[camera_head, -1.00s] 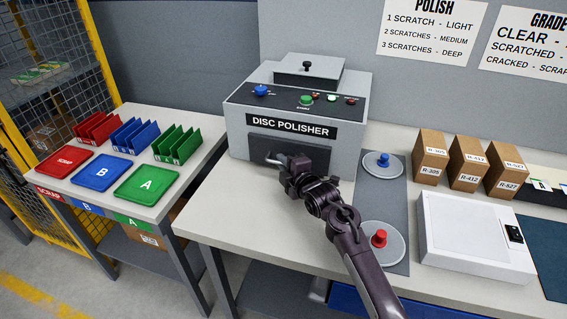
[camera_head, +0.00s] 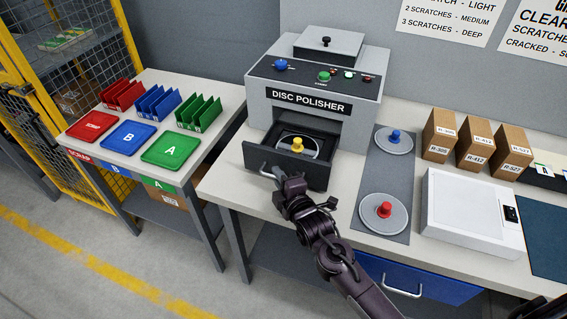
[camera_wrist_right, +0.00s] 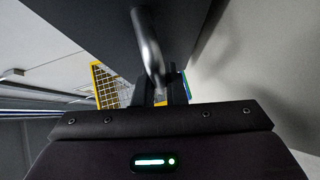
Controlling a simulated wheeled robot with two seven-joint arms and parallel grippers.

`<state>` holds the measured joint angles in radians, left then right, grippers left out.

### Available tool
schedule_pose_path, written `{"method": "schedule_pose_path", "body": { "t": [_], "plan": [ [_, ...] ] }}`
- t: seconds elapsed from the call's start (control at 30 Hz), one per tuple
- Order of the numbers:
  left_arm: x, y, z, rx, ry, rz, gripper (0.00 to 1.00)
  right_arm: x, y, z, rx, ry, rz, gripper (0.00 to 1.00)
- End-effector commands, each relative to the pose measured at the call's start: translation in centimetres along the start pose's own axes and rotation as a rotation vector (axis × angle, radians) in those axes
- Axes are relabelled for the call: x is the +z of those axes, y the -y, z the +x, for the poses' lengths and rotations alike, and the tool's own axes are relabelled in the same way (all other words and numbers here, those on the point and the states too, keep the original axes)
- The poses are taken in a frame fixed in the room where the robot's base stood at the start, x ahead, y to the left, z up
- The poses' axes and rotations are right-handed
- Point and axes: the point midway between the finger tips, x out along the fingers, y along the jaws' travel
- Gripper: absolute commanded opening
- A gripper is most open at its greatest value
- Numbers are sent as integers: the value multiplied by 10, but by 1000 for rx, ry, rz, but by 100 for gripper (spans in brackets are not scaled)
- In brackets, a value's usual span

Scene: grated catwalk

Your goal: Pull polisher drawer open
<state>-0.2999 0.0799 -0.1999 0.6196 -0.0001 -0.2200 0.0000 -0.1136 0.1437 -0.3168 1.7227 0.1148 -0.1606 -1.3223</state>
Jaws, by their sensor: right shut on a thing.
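The disc polisher (camera_head: 312,75) is a grey machine with a black label and coloured knobs on the bench. Its dark drawer (camera_head: 290,162) is pulled out at the front. My right gripper (camera_head: 278,176) is shut on the drawer handle (camera_head: 268,171) at the drawer's front. In the right wrist view the metal handle (camera_wrist_right: 148,42) runs down between the fingers (camera_wrist_right: 160,90). My left gripper is not in view.
Right of the drawer, a grey mat (camera_head: 370,222) holds discs with a blue knob (camera_head: 395,135) and a red knob (camera_head: 384,209). A white box device (camera_head: 465,212) and brown boxes (camera_head: 475,145) stand further right. A side table (camera_head: 205,150) with coloured trays and racks stands left.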

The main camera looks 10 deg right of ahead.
Motion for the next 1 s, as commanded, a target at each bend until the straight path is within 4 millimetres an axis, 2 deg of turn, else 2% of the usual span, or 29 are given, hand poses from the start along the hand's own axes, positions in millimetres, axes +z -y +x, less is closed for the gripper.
{"method": "schedule_pose_path", "body": {
  "t": [0.47, 0.5, 0.63, 0.9, 1.0],
  "plan": [
    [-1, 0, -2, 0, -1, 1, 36, -4, 2, -4, -2, 0, -2, 0],
    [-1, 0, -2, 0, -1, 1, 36, -4, 2, -4, -2, 0, -2, 16],
    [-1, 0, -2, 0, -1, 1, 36, -4, 2, -4, -1, 0, -2, 32],
    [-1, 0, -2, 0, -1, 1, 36, -3, 2, -4, 0, 0, -2, 32],
    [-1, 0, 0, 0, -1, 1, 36, -3, 3, -11, -1, 0, -2, 32]
  ]
}}
